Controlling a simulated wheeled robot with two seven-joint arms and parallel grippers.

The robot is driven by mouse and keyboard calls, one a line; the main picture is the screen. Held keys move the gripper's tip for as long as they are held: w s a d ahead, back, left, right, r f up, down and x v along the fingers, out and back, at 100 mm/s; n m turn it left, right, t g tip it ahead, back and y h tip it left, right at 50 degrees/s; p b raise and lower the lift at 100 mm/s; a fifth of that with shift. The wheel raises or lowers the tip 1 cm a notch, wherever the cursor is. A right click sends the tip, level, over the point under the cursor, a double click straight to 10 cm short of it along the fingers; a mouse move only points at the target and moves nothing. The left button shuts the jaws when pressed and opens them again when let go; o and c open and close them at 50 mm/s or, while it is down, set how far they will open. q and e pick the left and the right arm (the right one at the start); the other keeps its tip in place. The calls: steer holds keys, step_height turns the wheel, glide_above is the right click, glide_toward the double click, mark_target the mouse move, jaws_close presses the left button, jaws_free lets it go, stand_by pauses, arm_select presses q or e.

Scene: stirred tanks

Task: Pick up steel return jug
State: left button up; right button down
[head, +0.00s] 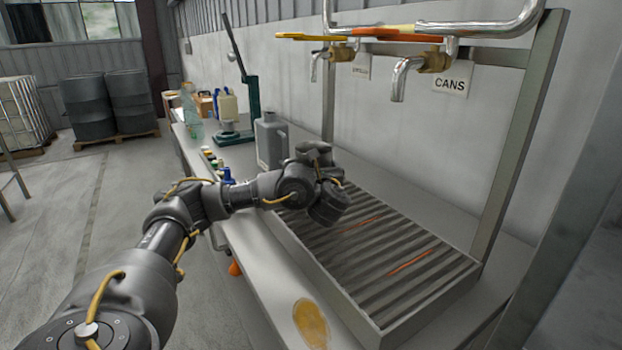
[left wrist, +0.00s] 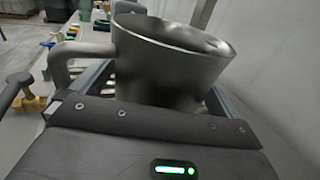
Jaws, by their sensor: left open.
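The steel return jug (left wrist: 172,62) fills the middle of the left wrist view, upright, with its wide open rim up and its handle (left wrist: 62,62) on the left. It stands just beyond the dark housing of my left gripper. In the head view I cannot make it out clearly; my left wrist and gripper (head: 322,165) cover that spot, over the far end of the slatted drain tray (head: 365,328). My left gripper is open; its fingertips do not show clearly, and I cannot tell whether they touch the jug. My right gripper is not in view.
A grey canister (head: 270,140) stands on the bench just behind my left gripper. Two taps (head: 403,75) hang over the tray beside a CANS sign (head: 451,81). A green stand (head: 248,105) and bottles are farther back. A yellow patch (head: 311,323) marks the bench's front.

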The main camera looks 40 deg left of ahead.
arm_select(q)
steer(key=c, duration=1.1)
